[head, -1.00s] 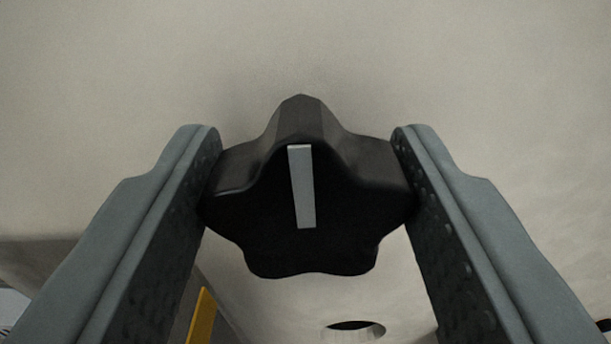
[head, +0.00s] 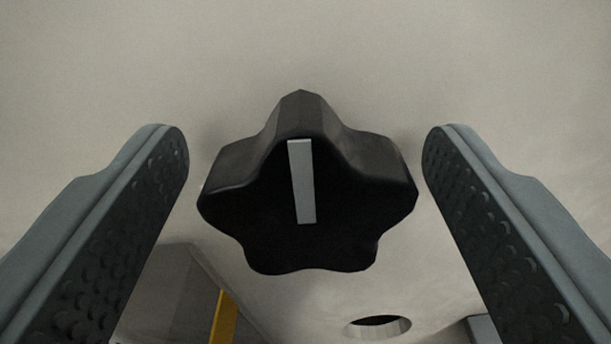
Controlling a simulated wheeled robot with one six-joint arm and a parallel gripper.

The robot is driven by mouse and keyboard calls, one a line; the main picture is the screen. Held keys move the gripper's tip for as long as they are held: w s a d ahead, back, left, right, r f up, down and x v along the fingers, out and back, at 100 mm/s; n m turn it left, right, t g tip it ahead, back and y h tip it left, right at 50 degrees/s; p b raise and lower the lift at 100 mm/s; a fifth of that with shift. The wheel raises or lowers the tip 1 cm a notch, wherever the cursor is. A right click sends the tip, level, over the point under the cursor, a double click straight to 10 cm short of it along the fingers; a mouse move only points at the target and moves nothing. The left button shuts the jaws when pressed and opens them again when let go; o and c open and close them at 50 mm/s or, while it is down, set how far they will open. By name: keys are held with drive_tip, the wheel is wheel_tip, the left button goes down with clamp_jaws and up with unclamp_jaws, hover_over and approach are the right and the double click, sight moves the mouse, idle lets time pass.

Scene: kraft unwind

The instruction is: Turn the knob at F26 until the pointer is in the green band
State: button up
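A black star-shaped knob (head: 260,215) with several lobes sits on a pale grey panel in the middle of the head view. A light grey pointer bar (head: 302,182) on its face stands nearly upright, its top leaning slightly left. My gripper (head: 306,160) is open, one finger on each side of the knob, with a gap between each finger and the knob. No green band or scale shows in this view, and no F26 label can be read.
The pale panel (head: 400,60) fills the background. A round hole (head: 378,326) lies below the knob. A grey block-like part (head: 165,295) with a yellow strip (head: 223,320) is at the lower left. A small grey piece shows at the lower right.

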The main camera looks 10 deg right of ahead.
drive_tip(key=v, duration=1.7)
drive_tip(key=shift+s, duration=0.25)
drive_tip(key=shift+r, duration=0.1)
drive_tip(key=w+d+n, duration=0.1)
drive_tip(key=w+n, duration=0.1)
drive_tip(key=w, duration=0.3)
drive_tip(key=w+d+n, duration=0.2)
drive_tip(key=w, duration=0.4)
drive_tip(key=w+d+f+n, duration=0.1)
drive_tip(key=w+d+n, duration=0.1)
drive_tip(key=w, duration=0.3)
drive_tip(key=shift+w+f+n, duration=0.1)
drive_tip(key=shift+w+n, duration=0.25)
drive_tip(key=shift+n, duration=0.25)
drive_tip(key=c, duration=1)
